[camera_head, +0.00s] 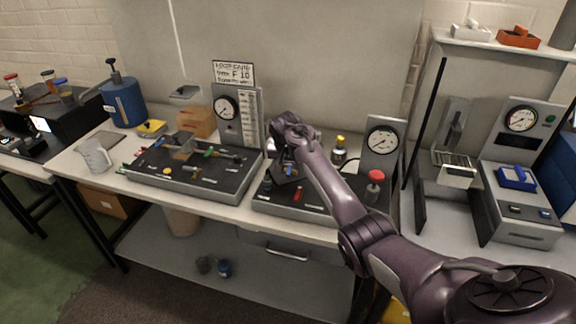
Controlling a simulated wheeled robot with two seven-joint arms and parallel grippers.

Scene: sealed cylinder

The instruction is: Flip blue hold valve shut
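My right arm reaches in from the right, over the dark panel (310,208) in the middle of the bench. My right gripper (283,174) points down over the panel's left part. Its fingers are dark and small here, and I cannot tell whether they are open or shut. A small dark bluish fitting (267,182) stands just left of the gripper and may be the blue hold valve. Its handle's position is too small to read, and I cannot tell whether the gripper touches it. My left gripper is not in view.
A red-handled fitting (298,193) and a red-topped knob (375,186) stand on the same panel. A round gauge (383,139) rises behind it. A second panel (180,179) with coloured valves lies to the left. A clear beaker (95,156) and blue cylinder (124,103) stand further left.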

